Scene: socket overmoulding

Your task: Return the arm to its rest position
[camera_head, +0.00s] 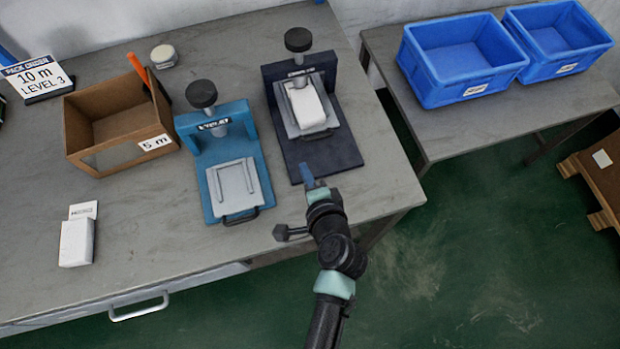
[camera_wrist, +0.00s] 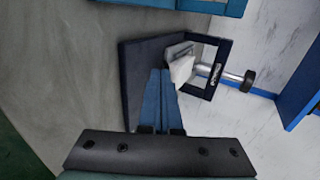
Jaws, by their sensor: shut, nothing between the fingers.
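My arm reaches up from the bottom of the head view. My gripper (camera_head: 307,172) is at the front edge of the dark press (camera_head: 345,150). In the wrist view my gripper's blue fingers (camera_wrist: 166,75) are together with nothing between them, and they point toward the dark press (camera_wrist: 145,60). A white block (camera_head: 306,105) sits in the dark press, under its plunger. It also shows just past the fingertips in the wrist view (camera_wrist: 181,70). I cannot tell the exact gap between fingertips and block.
A blue press (camera_head: 212,205) stands left of the dark one, its plate empty. Further left are a cardboard box (camera_head: 85,155), a white carton (camera_head: 76,243) and a sign (camera_head: 38,80). Two blue bins (camera_head: 430,85) (camera_head: 548,80) stand on the right table.

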